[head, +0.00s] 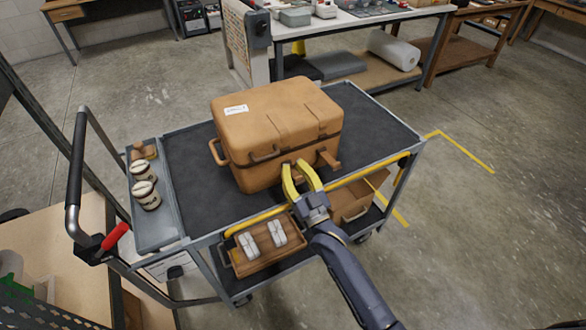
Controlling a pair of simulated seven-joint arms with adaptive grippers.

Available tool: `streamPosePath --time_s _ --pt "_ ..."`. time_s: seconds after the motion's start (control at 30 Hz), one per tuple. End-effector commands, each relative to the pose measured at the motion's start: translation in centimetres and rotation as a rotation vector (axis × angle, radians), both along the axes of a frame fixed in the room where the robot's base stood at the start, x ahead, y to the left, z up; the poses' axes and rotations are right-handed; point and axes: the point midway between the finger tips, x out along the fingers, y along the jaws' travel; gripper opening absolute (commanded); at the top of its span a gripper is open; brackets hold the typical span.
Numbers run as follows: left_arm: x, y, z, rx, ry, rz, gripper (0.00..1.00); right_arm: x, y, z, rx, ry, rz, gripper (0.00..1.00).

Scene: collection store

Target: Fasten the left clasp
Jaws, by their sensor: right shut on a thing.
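A tan case (258,120) with its lid down stands on the dark top of a cart. The left clasp (289,163) is on the front of the case, mostly hidden by my right gripper. My right gripper (295,168) has yellow fingers and reaches the case front from the lower right, shut on the left clasp. Whether the clasp is latched cannot be seen. The right clasp (328,160) juts out from the case front, to the right of my gripper. My left gripper is not in view.
The cart top (192,150) is bare around the case. A yellow rail (364,172) runs along its near edge. Jars (146,195) stand in the cart's left tray. A wooden tray (262,258) with white items and an open box (350,203) sit on the lower shelf.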

Motion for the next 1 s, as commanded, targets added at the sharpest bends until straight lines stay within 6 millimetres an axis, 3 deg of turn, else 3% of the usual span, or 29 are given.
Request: streamPosePath --time_s 1.0 --pt "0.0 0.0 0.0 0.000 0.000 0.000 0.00 1.4 0.6 1.3 -0.207 0.478 -0.001 0.00"
